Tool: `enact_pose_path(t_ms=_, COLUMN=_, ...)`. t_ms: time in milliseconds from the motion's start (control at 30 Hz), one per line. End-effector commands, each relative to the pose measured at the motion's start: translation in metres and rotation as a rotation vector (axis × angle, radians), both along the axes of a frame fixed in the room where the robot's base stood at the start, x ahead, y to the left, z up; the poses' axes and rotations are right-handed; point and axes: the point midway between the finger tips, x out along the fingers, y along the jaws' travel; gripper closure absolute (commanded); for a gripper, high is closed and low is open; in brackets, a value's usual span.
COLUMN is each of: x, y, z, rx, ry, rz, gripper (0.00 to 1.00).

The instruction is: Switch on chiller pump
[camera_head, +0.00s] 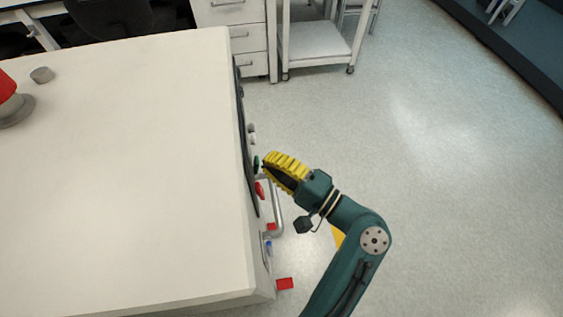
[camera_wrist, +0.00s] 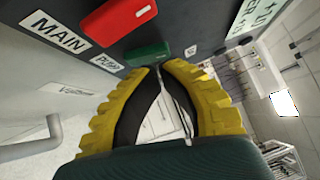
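The chiller's dark control panel (camera_wrist: 190,22) fills the top of the wrist view. It carries a red switch (camera_wrist: 115,22) near a MAIN label (camera_wrist: 55,31) and a smaller green switch (camera_wrist: 148,53) near a label (camera_wrist: 107,64) that seems to read PUMP. My gripper (camera_wrist: 158,69) has yellow ribbed fingers with their tips together, holding nothing. The tips are right by the green switch; I cannot tell whether they touch it. In the head view my gripper (camera_head: 266,161) is at the cabinet's right side, close to the green switch (camera_head: 256,162). The red switch (camera_head: 260,190) is just below it.
The white cabinet top (camera_head: 130,180) fills the left, with a grey knob (camera_head: 41,75) on it. A metal handle (camera_head: 279,212) and red valve handle (camera_head: 285,284) stick out from its side. A trolley (camera_head: 318,45) stands behind. The floor at right is clear.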

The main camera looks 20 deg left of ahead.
Motion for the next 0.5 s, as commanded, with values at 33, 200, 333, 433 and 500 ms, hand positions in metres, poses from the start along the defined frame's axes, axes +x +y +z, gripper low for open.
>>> enact_pose_path(t_ms=33, x=0.000, y=0.000, z=0.000, rx=0.000, ry=0.000, rz=0.000, gripper=1.00)
enact_pose_path(t_ms=200, x=0.000, y=0.000, z=0.000, rx=-0.001, ry=0.000, rz=0.000, gripper=1.00)
enact_pose_path(t_ms=333, x=-0.002, y=0.003, z=0.008, rx=-0.044, ry=-0.027, rz=0.000, gripper=1.00)
enact_pose_path(t_ms=433, x=-0.005, y=0.007, z=0.015, rx=-0.123, ry=-0.079, rz=0.000, gripper=1.00)
enact_pose_path(t_ms=500, x=-0.005, y=0.008, z=0.017, rx=-0.190, ry=-0.121, rz=0.001, gripper=1.00)
